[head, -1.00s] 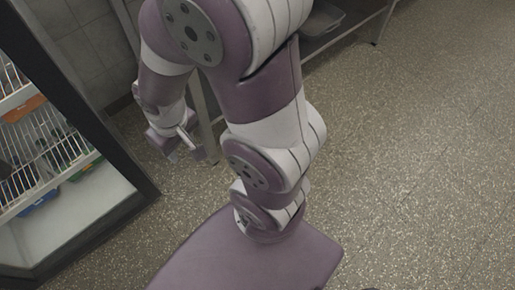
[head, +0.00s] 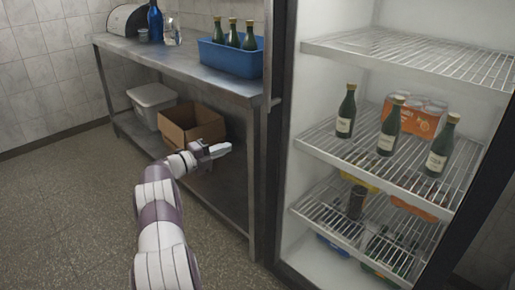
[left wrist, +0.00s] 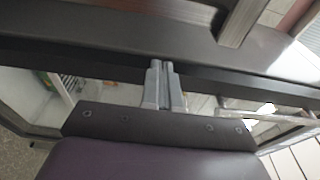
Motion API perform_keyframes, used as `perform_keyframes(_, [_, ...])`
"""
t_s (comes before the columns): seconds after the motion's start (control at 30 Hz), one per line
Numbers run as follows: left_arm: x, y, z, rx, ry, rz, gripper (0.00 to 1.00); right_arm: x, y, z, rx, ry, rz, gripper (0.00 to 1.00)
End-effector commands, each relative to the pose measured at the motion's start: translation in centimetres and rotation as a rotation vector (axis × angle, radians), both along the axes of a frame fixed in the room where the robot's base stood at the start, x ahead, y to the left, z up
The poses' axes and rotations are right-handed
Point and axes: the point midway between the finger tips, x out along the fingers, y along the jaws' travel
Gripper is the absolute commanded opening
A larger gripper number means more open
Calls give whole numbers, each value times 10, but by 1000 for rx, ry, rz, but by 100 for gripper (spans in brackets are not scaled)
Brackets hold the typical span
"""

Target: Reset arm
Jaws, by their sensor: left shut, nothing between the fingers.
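My left gripper (head: 222,149) is at the end of my purple and white left arm, which reaches up from the bottom of the head view. It is in front of the steel table, left of the open fridge (head: 283,200). In the left wrist view its two grey fingers (left wrist: 165,85) are together with nothing between them. A dark bar crosses behind the fingertips in that view; I cannot tell whether they touch it. My right gripper is not in view.
The steel table (head: 185,65) holds a blue crate (head: 228,58) of green bottles and a blue bottle (head: 155,20). A cardboard box (head: 190,125) and a white bin (head: 153,105) stand on its lower shelf. Bottles (head: 388,130) stand in the fridge. Floor at left is clear.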

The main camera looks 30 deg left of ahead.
Motion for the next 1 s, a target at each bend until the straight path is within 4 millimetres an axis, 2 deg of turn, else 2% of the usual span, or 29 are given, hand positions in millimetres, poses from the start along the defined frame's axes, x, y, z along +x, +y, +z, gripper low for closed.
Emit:
perform_keyframes(0.1, [-5,8,0,0,1,0,0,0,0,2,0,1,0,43])
perform_keyframes(0.37, [-5,11,-2,-13,11,9,0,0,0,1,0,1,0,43])
perform_keyframes(0.43, [-1,25,-6,-43,41,82,0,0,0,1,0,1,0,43])
perform_keyframes(0.47, [1,35,-11,-81,61,140,0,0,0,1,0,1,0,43])
perform_keyframes(0.53, [0,62,-41,-228,137,318,0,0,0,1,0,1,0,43])
perform_keyframes(0.6, [-12,89,-73,-448,246,572,0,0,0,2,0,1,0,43])
perform_keyframes(0.67, [-22,86,-96,-635,356,770,0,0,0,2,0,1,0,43])
perform_keyframes(0.73, [-40,53,-120,-834,509,974,0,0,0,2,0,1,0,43])
perform_keyframes(0.77, [-52,30,-128,-913,583,1058,0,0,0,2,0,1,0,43])
perform_keyframes(0.83, [-83,-30,-142,-1052,751,1221,0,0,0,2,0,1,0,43])
perform_keyframes(0.87, [-97,-56,-145,-1095,817,1279,0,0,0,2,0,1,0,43])
perform_keyframes(0.9, [-118,-91,-148,-1142,902,1348,0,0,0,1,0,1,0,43])
perform_keyframes(1.0, [-168,-169,-146,-1204,1085,1478,0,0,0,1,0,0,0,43])
